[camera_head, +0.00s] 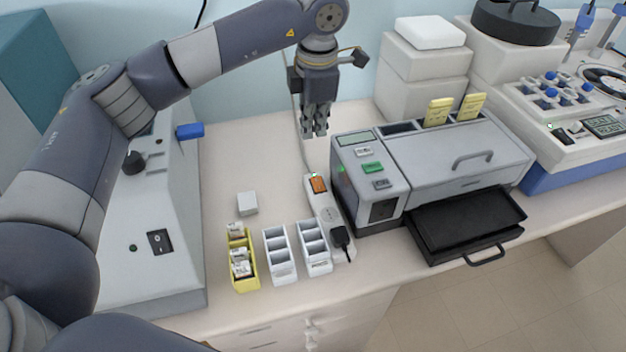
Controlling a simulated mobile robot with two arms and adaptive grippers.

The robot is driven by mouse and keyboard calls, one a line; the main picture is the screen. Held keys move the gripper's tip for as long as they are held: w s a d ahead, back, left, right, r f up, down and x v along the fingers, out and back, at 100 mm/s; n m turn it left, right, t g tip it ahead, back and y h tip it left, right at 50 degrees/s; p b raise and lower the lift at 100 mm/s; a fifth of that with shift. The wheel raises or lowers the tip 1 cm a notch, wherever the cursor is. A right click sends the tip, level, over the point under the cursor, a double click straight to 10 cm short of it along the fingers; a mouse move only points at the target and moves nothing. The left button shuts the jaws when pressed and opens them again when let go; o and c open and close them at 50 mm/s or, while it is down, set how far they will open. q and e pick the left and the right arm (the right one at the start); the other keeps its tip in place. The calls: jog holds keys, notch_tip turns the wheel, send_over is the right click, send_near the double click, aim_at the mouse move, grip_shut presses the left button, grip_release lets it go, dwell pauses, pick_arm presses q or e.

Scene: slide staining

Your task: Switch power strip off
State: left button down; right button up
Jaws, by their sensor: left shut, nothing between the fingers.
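The white power strip (328,212) lies on the bench, running from beneath my left gripper towards the front. Its orange rocker switch (318,185) is at the far end, with a small green light beside it. A black plug (341,238) sits in its near end. My left gripper (314,133) is shut and empty, pointing down above and behind the switch, apart from it. My right gripper is not in view.
The grey slide stainer (430,165) with an open black tray (465,222) stands close right of the strip. A yellow box (242,262) and two white racks (280,257) stand left of the plug. A small white block (247,203) lies behind them.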

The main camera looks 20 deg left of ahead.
pick_arm(q)
notch_tip(320, 180, down, 2)
jog(key=shift+w+b, duration=0.1)
jog(key=shift+b, duration=0.4)
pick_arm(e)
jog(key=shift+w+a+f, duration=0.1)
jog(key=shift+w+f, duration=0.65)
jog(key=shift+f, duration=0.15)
pick_arm(q)
jog(key=shift+f, duration=0.15)
jog(key=p, duration=0.5)
send_over(311, 183)
jog(key=f, duration=1.2)
jog(key=shift+s+d+f, duration=0.15)
jog(key=shift+s+d, duration=0.05)
jog(key=shift+s, duration=0.05)
jog(key=shift+w+f, duration=0.1)
jog(key=shift+f, duration=0.6)
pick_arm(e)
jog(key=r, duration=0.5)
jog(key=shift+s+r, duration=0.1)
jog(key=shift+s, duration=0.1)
